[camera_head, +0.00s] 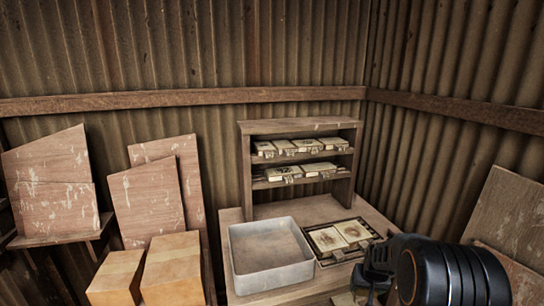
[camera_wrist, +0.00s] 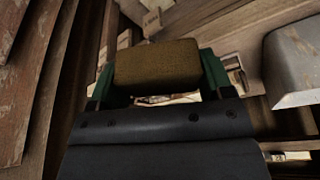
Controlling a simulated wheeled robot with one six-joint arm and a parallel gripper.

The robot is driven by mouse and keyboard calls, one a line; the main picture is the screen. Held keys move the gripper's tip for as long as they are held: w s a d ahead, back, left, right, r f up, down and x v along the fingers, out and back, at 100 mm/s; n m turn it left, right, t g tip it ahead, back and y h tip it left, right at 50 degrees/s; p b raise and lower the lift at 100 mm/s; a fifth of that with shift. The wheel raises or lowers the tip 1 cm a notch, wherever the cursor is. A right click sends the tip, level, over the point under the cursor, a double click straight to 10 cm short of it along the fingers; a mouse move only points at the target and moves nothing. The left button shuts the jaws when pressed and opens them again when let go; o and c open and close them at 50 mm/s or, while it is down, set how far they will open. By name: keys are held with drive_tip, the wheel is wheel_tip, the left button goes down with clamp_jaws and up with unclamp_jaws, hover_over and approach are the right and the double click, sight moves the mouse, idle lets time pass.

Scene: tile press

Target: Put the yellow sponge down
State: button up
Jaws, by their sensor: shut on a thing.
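The yellow sponge (camera_wrist: 157,64) looks brownish-yellow and block-shaped in the wrist view. My gripper (camera_wrist: 158,72) is shut on it, with a green finger against each end. In the head view, my gripper (camera_head: 374,278) is dark and partly blocked by my own arm, at the lower right over the front right of the wooden table (camera_head: 376,212). I cannot make out the sponge in the head view.
A grey open bin (camera_head: 270,284) stands on the table, left of a dark tray (camera_head: 318,254) holding pale tiles. A wooden shelf (camera_head: 243,170) with several tiles stands behind. Cardboard boxes (camera_head: 172,270) and leaning boards (camera_head: 150,205) are at left.

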drive_tip(key=s+a+f+n, duration=0.2)
drive_tip(key=s+a+f, duration=0.5)
drive_tip(key=a+f, duration=0.4)
drive_tip(key=shift+s+a+f+y, duration=0.25)
drive_tip(key=shift+a+y, duration=0.15)
drive_tip(key=shift+a, duration=0.45)
